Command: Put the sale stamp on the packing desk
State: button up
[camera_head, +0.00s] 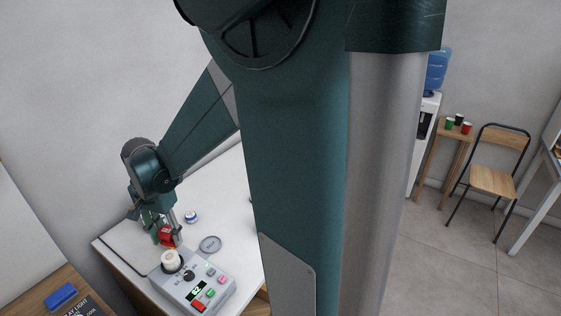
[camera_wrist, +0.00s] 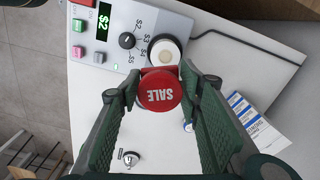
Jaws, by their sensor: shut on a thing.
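The sale stamp (camera_wrist: 161,91) has a round red top marked SALE and shows in the wrist view between the two fingers. My gripper (camera_wrist: 163,88) is shut on it. In the head view the red stamp (camera_head: 166,236) shows at the tip of my gripper (camera_head: 167,232), close behind a grey device with a display. The stamp's lower part is hidden, and I cannot tell whether it touches the surface below. I cannot tell for sure which surface is the packing desk.
The grey device (camera_head: 207,293) with buttons and a white knob stands on the white table (camera_head: 223,190). A grey disc (camera_head: 210,244) and a small blue-and-white round item (camera_head: 191,217) lie nearby. A wooden surface (camera_head: 42,298) holds a blue item (camera_head: 60,295). A chair (camera_head: 492,180) stands far right.

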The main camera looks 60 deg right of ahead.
jog(key=s+d+m, duration=0.2)
jog(key=s+d, duration=0.5)
jog(key=d, duration=0.2)
jog(key=m, duration=0.3)
send_over(248, 264)
notch_tip(248, 264, down, 7)
jog(key=shift+r+b, duration=0.2)
jog(key=shift+b, duration=0.1)
jog(key=shift+f+b, duration=0.55)
jog(key=shift+f, duration=2.35)
jog(key=shift+f+b, duration=0.4)
jog(key=shift+f, duration=1.7)
jog(key=shift+f, duration=0.2)
jog(key=o, duration=0.9)
